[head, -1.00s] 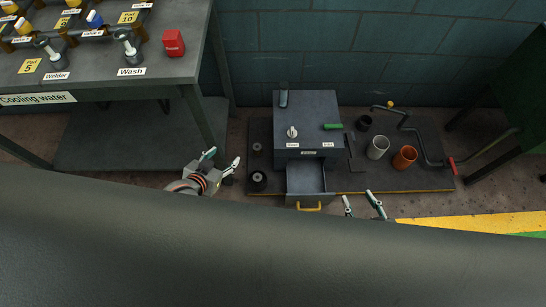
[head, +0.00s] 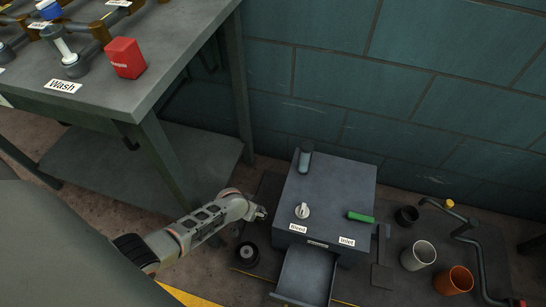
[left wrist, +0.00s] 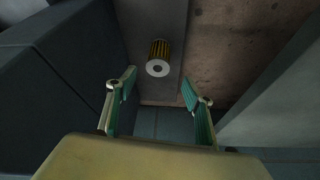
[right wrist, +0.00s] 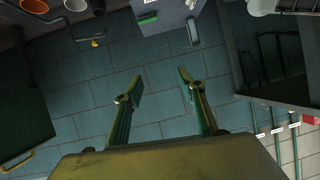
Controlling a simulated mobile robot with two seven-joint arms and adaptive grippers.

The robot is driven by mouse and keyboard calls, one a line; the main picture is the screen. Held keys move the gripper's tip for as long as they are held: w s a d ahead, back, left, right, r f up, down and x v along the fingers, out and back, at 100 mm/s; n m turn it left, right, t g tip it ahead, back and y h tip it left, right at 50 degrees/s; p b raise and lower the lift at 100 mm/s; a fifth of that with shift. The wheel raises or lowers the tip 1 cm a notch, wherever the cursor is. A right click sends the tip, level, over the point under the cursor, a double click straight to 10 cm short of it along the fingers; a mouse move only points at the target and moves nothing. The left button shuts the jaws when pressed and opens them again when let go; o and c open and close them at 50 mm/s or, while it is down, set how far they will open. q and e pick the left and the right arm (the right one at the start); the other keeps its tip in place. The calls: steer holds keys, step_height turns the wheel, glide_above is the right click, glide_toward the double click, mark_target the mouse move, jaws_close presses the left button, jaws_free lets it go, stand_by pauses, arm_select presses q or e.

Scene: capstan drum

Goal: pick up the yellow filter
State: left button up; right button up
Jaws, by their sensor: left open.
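The yellow filter (left wrist: 159,48) is a small yellow-and-black ribbed cylinder with a pale ring-shaped end (left wrist: 157,68). In the left wrist view it sits on a dark strip, beyond my left fingertips and roughly centred between them. I cannot make it out in the head view. My left gripper (left wrist: 158,84) is open and empty, apart from the filter. In the head view my left gripper (head: 260,213) is beside the left side of the grey box. My right gripper (right wrist: 160,79) is open and empty in the right wrist view and out of the head view.
The grey box (head: 325,190) has a green handle (head: 360,217) and an open drawer (head: 306,276) at its front. A black round part (head: 246,254) lies left of it. A grey cup (head: 418,255) and orange cup (head: 455,280) stand right. A workbench (head: 150,90) is at left.

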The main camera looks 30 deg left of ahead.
arm_select(q)
steer(key=b+x, duration=0.2)
steer(key=x, duration=0.1)
steer(key=shift+s+f, duration=0.1)
steer(key=shift+f, duration=0.2)
steer(key=b+x, duration=0.1)
steer(key=x, duration=0.1)
steer(key=b+x, duration=0.2)
steer(key=shift+s+d+f, duration=0.15)
steer(key=shift+s, duration=0.05)
steer(key=shift+w+f+b, duration=0.1)
steer(key=shift+w+b, duration=0.35)
steer(key=shift+w+r, duration=0.2)
arm_select(e)
steer(key=s+a+f+m, duration=0.1)
steer(key=s+a+m, duration=0.1)
steer(key=a+m, duration=0.4)
steer(key=shift+a+m+t+y, duration=0.3)
steer(key=shift+m+y, duration=0.1)
steer(key=shift+m, duration=0.1)
arm_select(q)
steer(key=c, duration=1.3)
arm_select(e)
steer(key=shift+s+f, duration=0.1)
steer(key=shift+f, duration=0.05)
